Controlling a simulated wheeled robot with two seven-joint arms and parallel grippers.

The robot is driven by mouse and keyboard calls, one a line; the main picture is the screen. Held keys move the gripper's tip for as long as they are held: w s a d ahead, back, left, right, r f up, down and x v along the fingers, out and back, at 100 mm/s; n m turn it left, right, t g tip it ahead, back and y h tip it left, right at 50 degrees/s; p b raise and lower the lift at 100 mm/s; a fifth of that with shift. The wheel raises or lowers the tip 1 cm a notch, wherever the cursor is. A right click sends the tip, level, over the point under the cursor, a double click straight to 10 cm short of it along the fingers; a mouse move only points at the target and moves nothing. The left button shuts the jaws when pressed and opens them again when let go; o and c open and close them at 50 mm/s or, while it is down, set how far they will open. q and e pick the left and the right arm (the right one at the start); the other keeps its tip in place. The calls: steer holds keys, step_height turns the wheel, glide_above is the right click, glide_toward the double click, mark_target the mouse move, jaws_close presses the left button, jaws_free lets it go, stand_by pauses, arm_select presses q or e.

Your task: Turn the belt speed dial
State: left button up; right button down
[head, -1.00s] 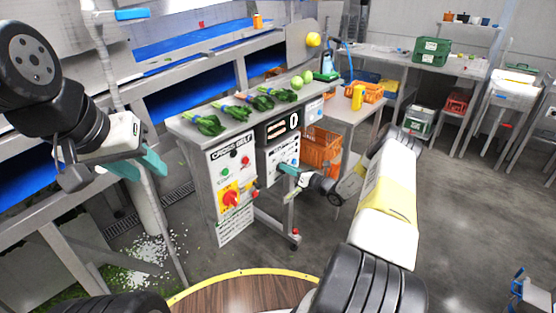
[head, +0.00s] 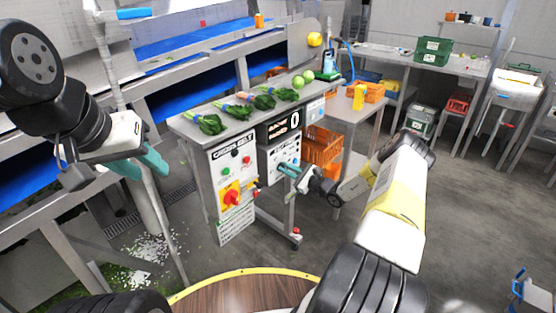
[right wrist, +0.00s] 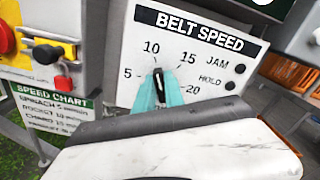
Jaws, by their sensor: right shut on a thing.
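The belt speed panel (right wrist: 205,65) is a white plate with marks 5, 10, 15 and 20. It also shows in the head view (head: 287,150) below a black display (head: 283,124) reading 0. The small black belt speed dial (right wrist: 159,84) sits between the teal fingertips of my right gripper (right wrist: 160,92), which is shut on it. Its pointer looks up, near the 10 mark. In the head view my right gripper (head: 287,170) is at the panel's lower part. My left gripper (head: 140,167) hangs empty at the left, away from the panel; its finger gap is unclear.
Left of the dial panel is the cross belt panel with a red rotary switch (head: 231,195) on yellow. Leafy greens (head: 210,124) and green round vegetables (head: 298,82) lie on the counter above. An orange crate (head: 322,150) stands right of the panel.

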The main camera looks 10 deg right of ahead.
steer(key=n, duration=0.4)
steer(key=f+n, duration=0.1)
steer(key=n, duration=0.7)
steer(key=shift+s+a+f, duration=0.15)
steer(key=shift+s+a, duration=0.05)
steer(key=shift+s, duration=0.05)
steer(key=shift+n, duration=0.3)
steer(key=c, duration=1.4)
jaws_free()
steer(key=shift+c, duration=0.2)
steer(key=v, duration=0.7)
steer(key=shift+s+d, duration=0.2)
steer(key=shift+s, duration=0.1)
